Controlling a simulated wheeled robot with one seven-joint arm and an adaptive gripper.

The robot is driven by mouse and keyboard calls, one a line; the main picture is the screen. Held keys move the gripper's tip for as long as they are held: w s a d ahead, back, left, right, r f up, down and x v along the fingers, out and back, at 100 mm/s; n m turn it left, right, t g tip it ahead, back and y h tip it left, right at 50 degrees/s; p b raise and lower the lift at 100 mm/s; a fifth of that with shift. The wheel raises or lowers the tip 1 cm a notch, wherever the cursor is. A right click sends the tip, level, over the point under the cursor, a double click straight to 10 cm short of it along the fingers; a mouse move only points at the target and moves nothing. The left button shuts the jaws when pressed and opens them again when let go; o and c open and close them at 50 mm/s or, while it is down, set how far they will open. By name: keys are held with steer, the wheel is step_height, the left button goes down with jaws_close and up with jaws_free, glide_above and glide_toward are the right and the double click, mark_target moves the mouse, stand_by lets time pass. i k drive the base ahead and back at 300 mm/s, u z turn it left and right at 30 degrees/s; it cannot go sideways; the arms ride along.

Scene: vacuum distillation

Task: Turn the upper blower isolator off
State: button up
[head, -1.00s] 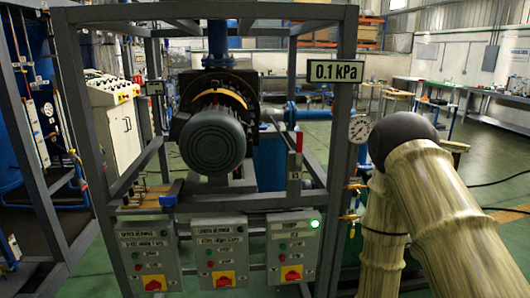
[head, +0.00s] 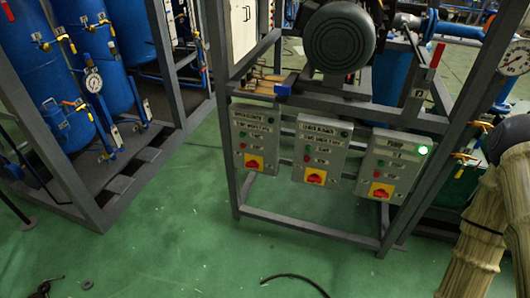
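Three grey control boxes hang in a row on the front of the dark frame in the head view. The left box (head: 252,138) has a blurred label that seems to read upper blower. Low on it is a red rotary isolator (head: 254,163) on a yellow square plate. The middle box (head: 319,153) and right box (head: 392,165) carry similar red and yellow isolators (head: 315,177) (head: 381,191). A green lamp (head: 423,150) glows on the right box. The exact handle angles are too small to tell. My sleeved arm shows at the right edge; my gripper is out of view.
A grey motor (head: 339,38) sits above the boxes within the frame. A pressure gauge (head: 516,58) is at the upper right. Blue tanks (head: 92,50) in another frame stand at left. The green floor (head: 190,240) before the boxes is mostly clear, with a black hose (head: 297,279).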

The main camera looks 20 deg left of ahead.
mark_target(253, 165)
steer(key=z, duration=1.65)
steer(key=k, duration=1.4)
steer(key=u, duration=1.8)
steer(key=i, duration=0.5)
steer(key=u, duration=0.05)
